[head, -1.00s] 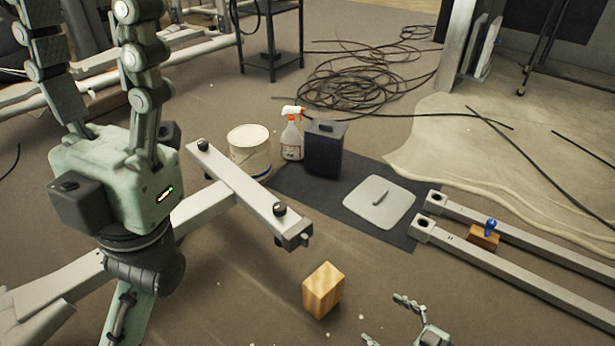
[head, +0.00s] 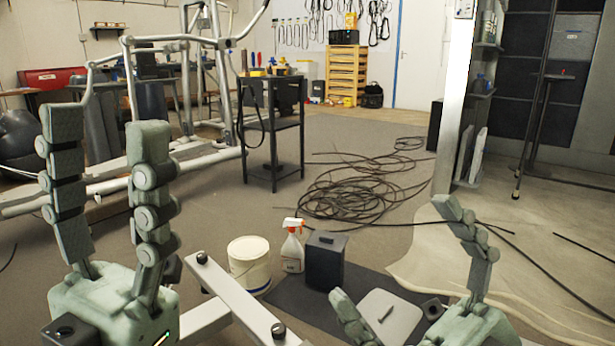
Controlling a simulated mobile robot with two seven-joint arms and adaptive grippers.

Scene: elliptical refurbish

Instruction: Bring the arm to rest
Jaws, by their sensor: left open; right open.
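My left gripper (head: 100,150) is at the left of the head view, its two green segmented fingers pointing up and spread apart. It is open and nothing is between the fingers. My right gripper (head: 402,262) is at the lower right, its fingers wide apart, open and empty. It stands in front of part of the dark mat (head: 292,305) and the light square plate (head: 398,318). The lower parts of both arms are cut off by the bottom edge.
A white bucket (head: 249,262), a spray bottle (head: 292,248) and a dark box (head: 323,262) stand between my grippers. A grey metal beam (head: 235,296) lies near my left gripper. Black cable (head: 360,195) is coiled behind. A black cart (head: 273,130) stands further back.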

